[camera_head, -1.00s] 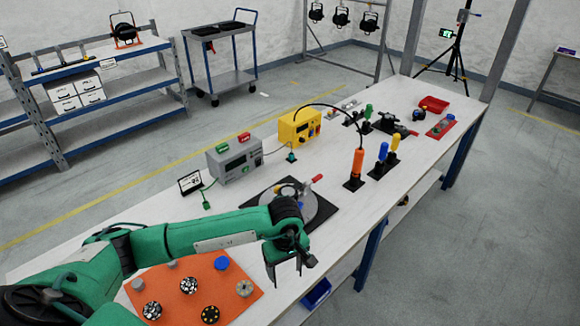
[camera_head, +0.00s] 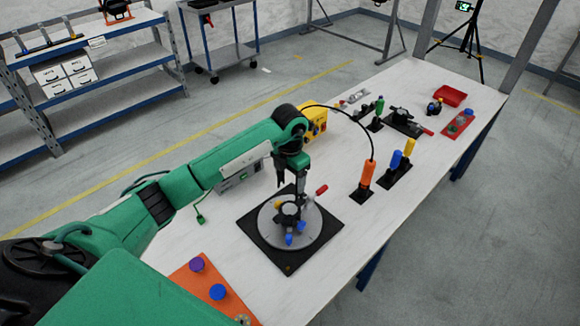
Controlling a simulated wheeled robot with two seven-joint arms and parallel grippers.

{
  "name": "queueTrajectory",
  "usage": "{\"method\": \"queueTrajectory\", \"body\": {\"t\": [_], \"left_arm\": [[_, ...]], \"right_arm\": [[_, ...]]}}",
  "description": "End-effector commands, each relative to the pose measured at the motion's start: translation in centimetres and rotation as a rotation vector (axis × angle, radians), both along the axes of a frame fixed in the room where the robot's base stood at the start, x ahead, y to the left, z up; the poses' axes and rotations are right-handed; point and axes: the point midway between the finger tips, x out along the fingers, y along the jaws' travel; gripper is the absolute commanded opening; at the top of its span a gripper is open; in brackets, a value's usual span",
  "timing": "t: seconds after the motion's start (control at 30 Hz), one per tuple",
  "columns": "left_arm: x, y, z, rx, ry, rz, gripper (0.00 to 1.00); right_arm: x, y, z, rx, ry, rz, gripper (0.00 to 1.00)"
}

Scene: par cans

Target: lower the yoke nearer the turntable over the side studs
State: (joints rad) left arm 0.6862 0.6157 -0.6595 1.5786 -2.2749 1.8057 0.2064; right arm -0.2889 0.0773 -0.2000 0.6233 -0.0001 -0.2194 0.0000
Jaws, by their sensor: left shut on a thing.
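The turntable (camera_head: 318,229) is a round grey disc on a black square base, with a red-tipped lever (camera_head: 321,190) at its far right. A small dark ring-shaped body (camera_head: 288,212) stands on its middle. Blue knobs (camera_head: 289,239) and a yellow-orange knob show around that body. My left gripper (camera_head: 290,187) points down just above the body. It is shut on a part that is too small and dark to make out; I cannot tell if it is a yoke or if it touches the body. My right gripper is not in view.
An orange mat (camera_head: 187,283) with purple and blue knobs lies front left. To the right stand an orange-handled tool (camera_head: 368,174) with a black cable and blue and yellow handles (camera_head: 396,160). A yellow box (camera_head: 317,121) is partly behind my left arm. The table's front right is bare.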

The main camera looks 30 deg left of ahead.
Motion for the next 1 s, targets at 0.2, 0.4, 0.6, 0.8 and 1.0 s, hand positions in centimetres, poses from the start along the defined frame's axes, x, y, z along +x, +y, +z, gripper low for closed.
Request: {"method": "queueTrajectory", "body": {"t": [0.2, 0.4, 0.6, 0.8, 1.0], "left_arm": [[0.0, 0.0, -0.9, 0.000, 0.000, 0.007, 0.51], [0.0, 0.0, -2.5, -0.001, 0.000, 0.005, 0.51], [0.0, 0.0, -4.7, 0.002, -0.002, 0.004, 0.51], [0.0, 0.1, -6.7, 0.001, 0.000, 0.004, 0.51], [0.0, 0.0, -8.6, 0.002, -0.002, 0.004, 0.51]], "right_arm": [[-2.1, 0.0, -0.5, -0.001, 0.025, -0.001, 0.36], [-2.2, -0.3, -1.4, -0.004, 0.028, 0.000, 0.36], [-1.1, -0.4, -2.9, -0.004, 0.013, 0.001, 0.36], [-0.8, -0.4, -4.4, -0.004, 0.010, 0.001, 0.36], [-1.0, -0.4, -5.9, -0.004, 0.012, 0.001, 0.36]]}}
